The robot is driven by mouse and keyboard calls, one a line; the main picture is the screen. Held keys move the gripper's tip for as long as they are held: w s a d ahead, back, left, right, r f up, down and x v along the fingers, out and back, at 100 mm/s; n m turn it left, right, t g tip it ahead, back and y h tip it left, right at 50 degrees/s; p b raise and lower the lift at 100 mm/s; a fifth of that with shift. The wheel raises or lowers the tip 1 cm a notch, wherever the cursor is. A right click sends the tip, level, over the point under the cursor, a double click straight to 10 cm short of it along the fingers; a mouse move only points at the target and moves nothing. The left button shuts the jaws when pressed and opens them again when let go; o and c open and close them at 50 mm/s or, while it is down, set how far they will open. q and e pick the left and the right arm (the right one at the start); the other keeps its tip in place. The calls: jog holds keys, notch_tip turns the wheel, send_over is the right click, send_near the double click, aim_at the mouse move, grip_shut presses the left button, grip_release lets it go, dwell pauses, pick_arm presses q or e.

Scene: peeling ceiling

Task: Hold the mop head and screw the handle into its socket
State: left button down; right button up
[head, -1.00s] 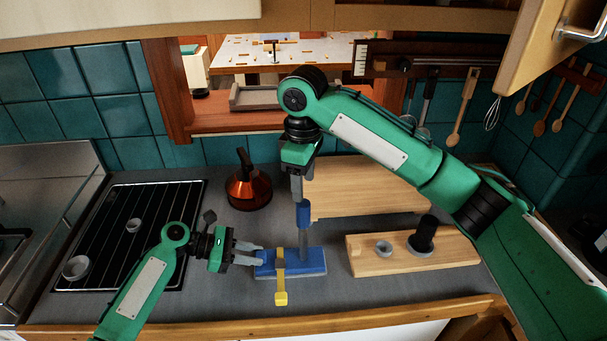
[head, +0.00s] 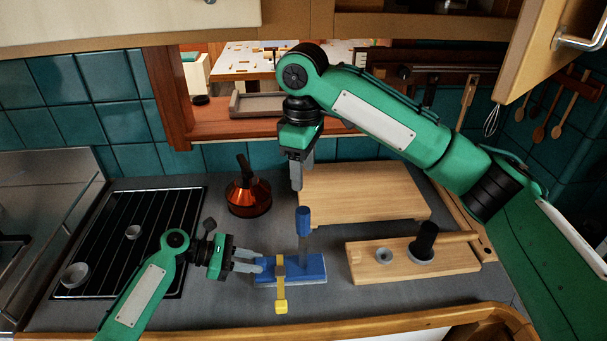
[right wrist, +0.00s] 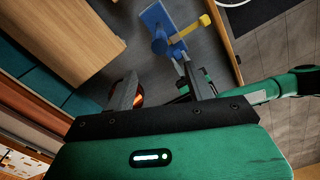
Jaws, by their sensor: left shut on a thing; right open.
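The blue mop head (head: 310,268) lies flat on the grey counter, with a yellow clamp-like piece (head: 280,283) across it. A short grey handle with a blue grip (head: 303,222) stands upright at the mop head; whether it is fully seated cannot be seen. My left gripper (head: 258,262) is shut on the left end of the mop head. My right gripper (head: 297,178) is open and empty, above the handle's top and apart from it. In the right wrist view, the mop head (right wrist: 157,18) and the blue grip (right wrist: 160,46) show beyond the open fingers (right wrist: 165,95).
A wooden board (head: 365,192) lies behind the handle. A wooden block (head: 410,262) with a grey ring and a black cylinder (head: 425,240) is on the right. A black grate (head: 130,235) is at the left.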

jog(key=s+a, duration=0.1)
jog(key=s, duration=1.2)
jog(key=shift+s, duration=0.4)
pick_arm(q)
jog(key=c, duration=1.1)
grip_release()
